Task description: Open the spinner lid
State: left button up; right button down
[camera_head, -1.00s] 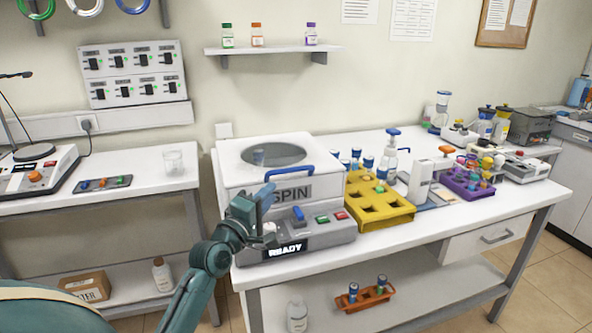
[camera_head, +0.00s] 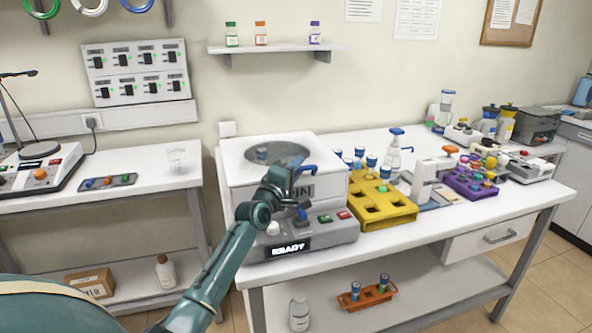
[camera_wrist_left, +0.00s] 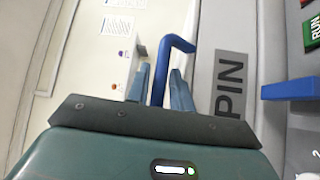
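The spinner is a white box (camera_head: 235,172) with a dark round window in its closed lid (camera_head: 237,152) and a READY panel on its grey front. Its blue lid handle (camera_head: 308,168) is partly hidden by my left gripper (camera_head: 288,180), which is at the front of the lid. In the left wrist view, the handle (camera_wrist_left: 160,75) stands between the two fingers of the left gripper (camera_wrist_left: 162,85). The fingers are apart, with gaps beside the handle, so the gripper looks open around it. My right gripper is not in view.
A blue switch (camera_head: 301,214) and green and red buttons sit on the spinner's front panel, just below my left gripper. A yellow rack (camera_head: 384,214) with tubes stands close to the spinner's right. A purple rack (camera_head: 470,186) is farther right.

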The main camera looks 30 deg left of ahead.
pick_arm(q)
grip_shut()
dwell(0.4)
